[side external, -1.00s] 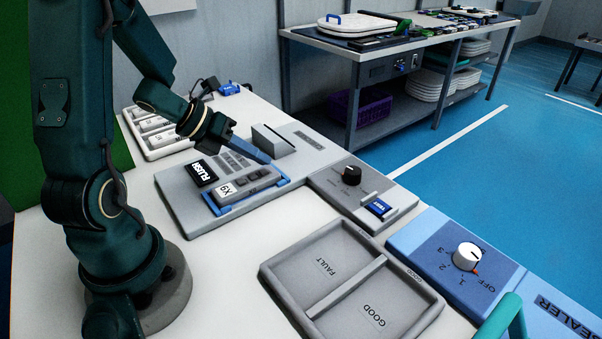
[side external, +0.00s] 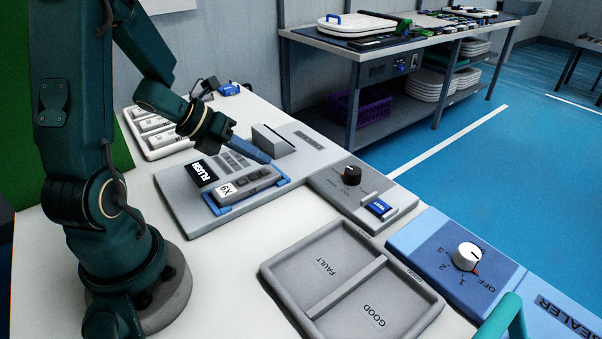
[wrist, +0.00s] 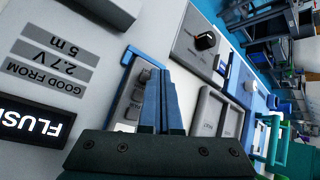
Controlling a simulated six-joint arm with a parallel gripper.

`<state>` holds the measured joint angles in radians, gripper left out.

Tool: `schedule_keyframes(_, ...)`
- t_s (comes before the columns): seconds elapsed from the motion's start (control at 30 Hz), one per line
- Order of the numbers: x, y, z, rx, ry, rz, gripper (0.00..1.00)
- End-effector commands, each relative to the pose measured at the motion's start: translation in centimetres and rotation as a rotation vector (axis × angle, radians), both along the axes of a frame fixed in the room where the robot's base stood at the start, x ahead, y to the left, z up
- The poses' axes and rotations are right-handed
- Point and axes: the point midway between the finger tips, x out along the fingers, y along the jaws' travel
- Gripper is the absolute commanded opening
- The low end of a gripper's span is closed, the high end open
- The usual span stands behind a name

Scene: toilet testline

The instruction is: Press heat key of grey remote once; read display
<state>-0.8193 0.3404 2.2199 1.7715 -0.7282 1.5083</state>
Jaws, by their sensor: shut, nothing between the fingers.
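The grey remote (side external: 252,182) lies in a blue cradle (side external: 287,182) on a grey test plate, with a white X9 label (side external: 226,190) at its near end. It also shows in the wrist view (wrist: 127,98), partly hidden by my fingers. A black display (side external: 201,172) beside it reads FLUSH in white; part of it shows in the wrist view (wrist: 34,124). My gripper (side external: 264,158) is shut and empty, its blue fingers together over the far side of the remote. I cannot tell whether the tips touch a key. Key markings are too small to read.
A dial unit (side external: 352,176) with a blue TEST button is to the right. A two-part FAULT and GOOD tray (side external: 283,299) lies in front. A white tray (side external: 139,127) stands behind left.

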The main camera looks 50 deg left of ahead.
Motion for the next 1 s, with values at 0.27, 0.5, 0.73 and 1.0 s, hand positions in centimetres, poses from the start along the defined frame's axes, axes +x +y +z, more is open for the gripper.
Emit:
schedule_keyframes(0.27,0.00,0.00,0.00,0.000,0.000,0.000,0.00)
schedule_keyframes(0.5,0.00,0.00,0.00,0.000,0.000,0.000,0.00)
schedule_keyframes(0.73,-0.02,0.01,-0.47,-0.002,0.002,0.002,0.00)
schedule_keyframes(1.0,-0.01,0.02,-0.86,0.000,0.000,0.000,0.00)
